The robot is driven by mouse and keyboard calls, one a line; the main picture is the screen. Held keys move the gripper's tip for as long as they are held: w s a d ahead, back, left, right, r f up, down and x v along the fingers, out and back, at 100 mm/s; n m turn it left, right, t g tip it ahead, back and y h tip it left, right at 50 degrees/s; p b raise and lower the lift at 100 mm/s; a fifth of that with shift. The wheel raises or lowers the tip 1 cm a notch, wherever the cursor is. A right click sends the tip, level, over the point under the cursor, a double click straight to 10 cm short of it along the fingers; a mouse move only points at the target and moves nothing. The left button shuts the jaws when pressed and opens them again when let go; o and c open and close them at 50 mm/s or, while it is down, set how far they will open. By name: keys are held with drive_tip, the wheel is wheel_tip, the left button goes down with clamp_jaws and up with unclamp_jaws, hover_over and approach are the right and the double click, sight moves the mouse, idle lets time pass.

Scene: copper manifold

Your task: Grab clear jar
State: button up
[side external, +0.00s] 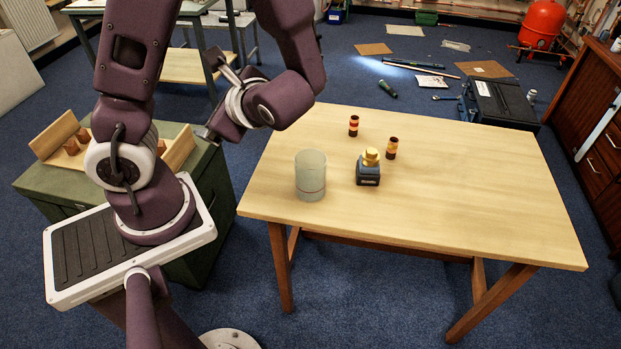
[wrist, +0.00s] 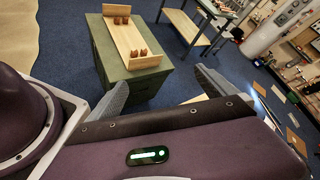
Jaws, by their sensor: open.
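The clear jar (side external: 310,178) stands upright near the left side of the wooden table in the side external view. It looks pale and cloudy, with a thin reddish line around its lower part. My gripper (side external: 213,103) is raised to the left of the jar, well apart from it, above the gap between the table and the green cabinet. Its two grey fingers are spread in the wrist view (wrist: 162,92), with nothing between them. The jar does not show in the wrist view.
A dark block with a yellow top (side external: 368,173) stands just right of the jar. Two banded cylinders (side external: 353,126) (side external: 391,148) stand behind it. The table's right half (side external: 490,190) is clear. A green cabinet (wrist: 130,85) bears a wooden tray (wrist: 137,64) with several brown pieces.

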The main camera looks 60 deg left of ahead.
drive_tip(key=w+f+m+t+y, duration=0.2)
drive_tip(key=w+f+m+t, duration=0.35)
drive_tip(key=w+m, duration=0.25)
drive_tip(key=m+t+h, duration=0.1)
drive_tip(key=m+t, duration=0.3)
drive_tip(key=m, duration=0.1)
hover_over(306, 179)
drive_tip(key=s+a, duration=0.3)
wheel_tip(306, 179, down, 5)
drive_tip(key=d+f+m+h, duration=0.1)
drive_tip(key=f+m, duration=0.1)
drive_tip(key=f, duration=0.1)
drive_tip(key=d+f+m+t+h, duration=0.1)
drive_tip(key=d+f+m+h, duration=0.1)
drive_tip(key=f, duration=0.2)
drive_tip(key=w+d+f+m+t+h, duration=0.1)
drive_tip(key=f+h, duration=0.1)
drive_tip(key=f, duration=0.2)
drive_tip(key=shift+d+m+t, duration=0.2)
drive_tip(key=shift+m+t, duration=0.05)
drive_tip(key=shift+m, duration=0.15)
drive_tip(key=x, duration=0.6)
drive_tip(key=shift+w+a, duration=0.25)
drive_tip(key=shift+a, duration=0.05)
drive_tip(key=c, duration=1.5)
